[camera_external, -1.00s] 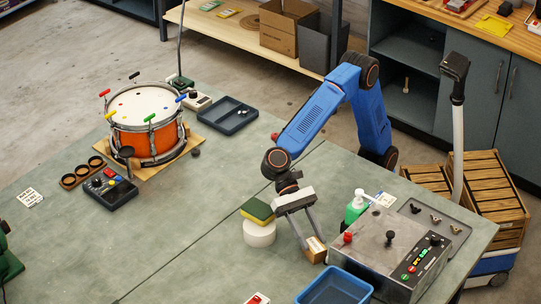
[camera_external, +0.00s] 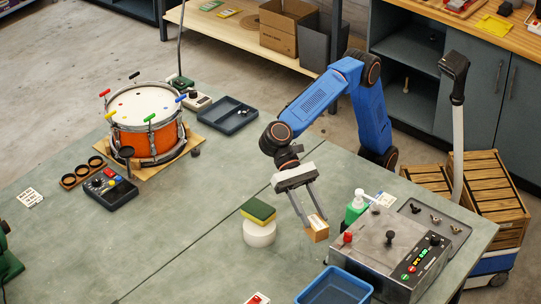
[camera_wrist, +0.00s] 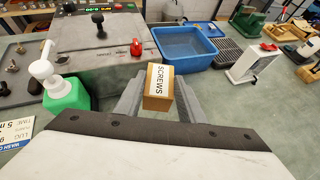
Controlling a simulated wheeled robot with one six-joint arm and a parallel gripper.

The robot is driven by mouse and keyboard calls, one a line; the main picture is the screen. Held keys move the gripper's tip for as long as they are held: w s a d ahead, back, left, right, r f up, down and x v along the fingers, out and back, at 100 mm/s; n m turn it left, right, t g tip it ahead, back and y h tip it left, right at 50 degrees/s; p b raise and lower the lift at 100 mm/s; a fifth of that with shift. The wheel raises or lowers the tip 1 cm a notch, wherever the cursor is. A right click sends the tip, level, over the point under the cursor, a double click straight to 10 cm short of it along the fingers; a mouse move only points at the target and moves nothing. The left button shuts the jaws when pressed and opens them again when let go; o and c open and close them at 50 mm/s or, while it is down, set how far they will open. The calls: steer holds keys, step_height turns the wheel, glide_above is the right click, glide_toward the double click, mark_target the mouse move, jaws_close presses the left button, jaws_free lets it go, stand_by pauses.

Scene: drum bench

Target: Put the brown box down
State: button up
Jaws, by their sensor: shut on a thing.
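The brown box (camera_external: 316,229) is a small cardboard box. In the wrist view the brown box (camera_wrist: 158,88) shows a white label reading SCREWS. My gripper (camera_external: 310,216) is shut on it, with a finger on each side. In the wrist view my gripper (camera_wrist: 158,98) holds the box between its two grey fingers. In the external view the box appears above the bench (camera_external: 215,225), left of the grey control machine; the exact height is hard to tell.
The grey machine (camera_external: 375,240) with a red knob and a green pump bottle (camera_external: 355,207) stand close to the right. A blue bin (camera_external: 335,288) is in front. A sponge (camera_external: 258,210) on a white roll (camera_external: 259,233) is to the left.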

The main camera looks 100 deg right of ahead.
steer(key=shift+d+r, duration=0.1)
steer(key=shift+r, duration=0.2)
steer(key=s+d+r+m+t+y, duration=0.1)
steer(key=s+d+m+t, duration=0.1)
steer(key=d, duration=1.3)
steer(key=s+d+r+m+t, duration=0.1)
steer(key=d+r+t, duration=0.1)
steer(key=d, duration=1.2)
steer(key=s+d+f+m, duration=0.25)
steer(key=s+d, duration=0.25)
steer(key=d, duration=0.4)
steer(key=shift+n+t, duration=0.4)
steer(key=shift+n, duration=0.05)
steer(key=shift+f, duration=5.15)
steer(key=shift+f, duration=0.15)
steer(key=o, duration=1.1)
